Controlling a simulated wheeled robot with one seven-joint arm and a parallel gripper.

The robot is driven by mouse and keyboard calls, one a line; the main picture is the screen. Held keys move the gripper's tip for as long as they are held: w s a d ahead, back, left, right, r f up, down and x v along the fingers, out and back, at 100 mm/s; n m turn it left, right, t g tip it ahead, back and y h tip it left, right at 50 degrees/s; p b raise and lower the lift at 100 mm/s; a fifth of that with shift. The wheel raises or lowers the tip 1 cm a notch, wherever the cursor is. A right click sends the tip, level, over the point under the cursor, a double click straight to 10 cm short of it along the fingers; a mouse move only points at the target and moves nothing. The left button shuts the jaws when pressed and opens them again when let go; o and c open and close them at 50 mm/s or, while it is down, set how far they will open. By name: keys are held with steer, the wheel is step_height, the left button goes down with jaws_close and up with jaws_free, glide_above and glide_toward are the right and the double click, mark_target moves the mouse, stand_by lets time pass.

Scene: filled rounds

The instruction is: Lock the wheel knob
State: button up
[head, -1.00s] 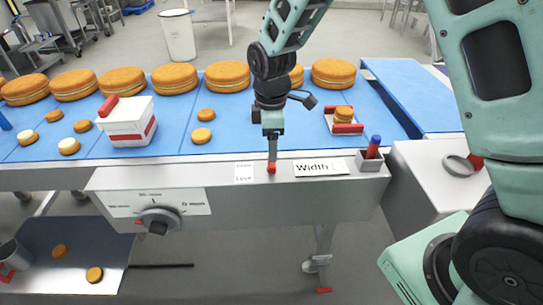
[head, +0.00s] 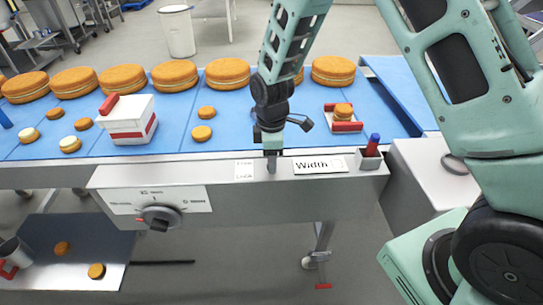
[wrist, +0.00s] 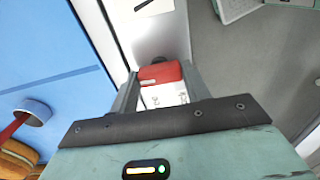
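In the wrist view, a red block-shaped piece (wrist: 162,75) lies between my two fingers and nearly fills the gap. I cannot tell whether both fingers press on it. The head view hides this red piece behind my finger. A black round knob (head: 160,217) with a red tip sits on a white dial plate (head: 192,200) at the panel's left, well apart from my gripper.
A "Width" label (head: 319,165) and a holder with red and blue pieces (head: 370,156) sit right of my gripper. The blue belt (head: 225,130) behind bears large cakes, small rounds and a white-and-red box (head: 128,118). A lower tray (head: 70,250) shows at bottom left.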

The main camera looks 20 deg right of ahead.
steer(key=shift+m, duration=0.3)
steer(key=m, duration=0.3)
steer(key=shift+m, duration=0.3)
steer(key=m, duration=0.4)
steer(key=shift+m, duration=0.3)
steer(key=m+p, duration=0.1)
steer(key=m, duration=0.3)
steer(key=shift+m, duration=0.3)
steer(key=shift+m+p, duration=0.55)
steer(key=shift+m, duration=1.65)
steer(key=shift+o, duration=0.2)
steer(key=o, duration=1)
steer(key=shift+c, duration=0.2)
